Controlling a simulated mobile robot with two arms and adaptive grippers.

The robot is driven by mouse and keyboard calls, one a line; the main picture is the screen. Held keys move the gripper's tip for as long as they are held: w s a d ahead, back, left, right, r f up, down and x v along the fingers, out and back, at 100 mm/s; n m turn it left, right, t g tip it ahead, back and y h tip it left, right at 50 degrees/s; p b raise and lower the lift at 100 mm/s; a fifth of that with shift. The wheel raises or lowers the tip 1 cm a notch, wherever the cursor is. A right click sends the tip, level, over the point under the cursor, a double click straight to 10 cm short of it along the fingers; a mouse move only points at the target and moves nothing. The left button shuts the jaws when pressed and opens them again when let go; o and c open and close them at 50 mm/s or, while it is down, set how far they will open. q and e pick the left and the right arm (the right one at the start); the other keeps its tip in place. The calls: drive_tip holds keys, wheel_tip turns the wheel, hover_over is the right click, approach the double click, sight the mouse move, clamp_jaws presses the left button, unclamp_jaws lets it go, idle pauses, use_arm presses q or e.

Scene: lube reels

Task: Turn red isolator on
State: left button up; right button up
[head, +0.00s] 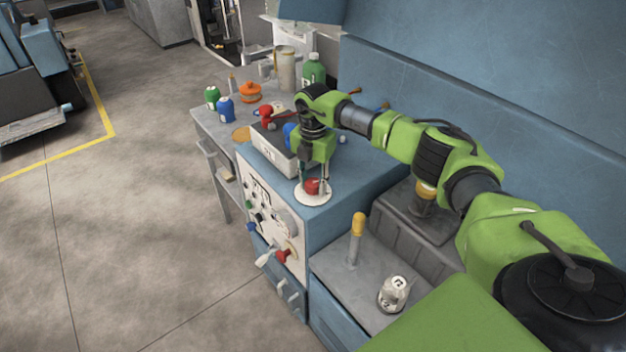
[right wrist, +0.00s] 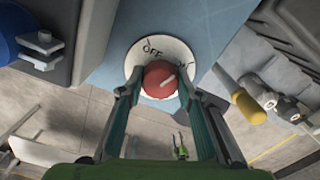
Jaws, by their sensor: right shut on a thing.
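The red isolator (head: 312,186) is a round red knob on a white dial plate (head: 306,199) on top of the blue cabinet. My left gripper is out of view.
A grey box (head: 268,150) stands just behind the dial on the cabinet. Knobs and a red switch (head: 284,254) sit on the cabinet's front panel. A yellow-topped lever (head: 357,235) and a white knob (head: 393,292) stand at the right. Bottles (head: 225,108) stand on the far table.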

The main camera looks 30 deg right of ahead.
sight(313, 182)
drive_tip(key=shift+r+m+p, duration=0.1)
drive_tip(key=shift+m+p, duration=0.65)
drive_tip(key=shift+m, duration=1.45)
drive_tip(key=o, duration=1.1)
drive_tip(key=shift+r, duration=0.1)
wheel_tip(313, 182, up, 12)
drive_tip(key=shift+f, duration=0.25)
